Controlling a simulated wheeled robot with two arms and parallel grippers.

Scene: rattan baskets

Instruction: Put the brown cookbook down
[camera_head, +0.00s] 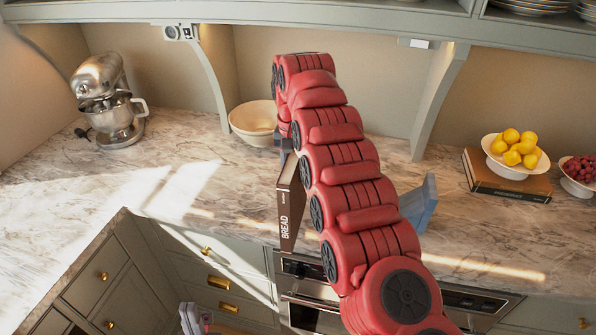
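The brown cookbook (290,205) is upright at the counter's front edge, its "BREAD" spine facing me. My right arm crosses the middle of the view and hides part of the book. A dark finger of my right gripper (284,143) is at the book's top end; the rest of that gripper is hidden behind the arm. The book appears held by it. Whether its lower end touches the counter is unclear. My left gripper (194,318) is low at the bottom edge, in front of the drawers and away from the book; its opening is too small to judge.
The marble counter (215,190) is clear left of the book. A cream bowl (254,120) and a stand mixer (108,100) stand behind. A blue-grey object (420,203) is partly behind my arm. Right are a flat brown book (505,181) under a lemon bowl (514,168) and a red-fruit bowl (578,187).

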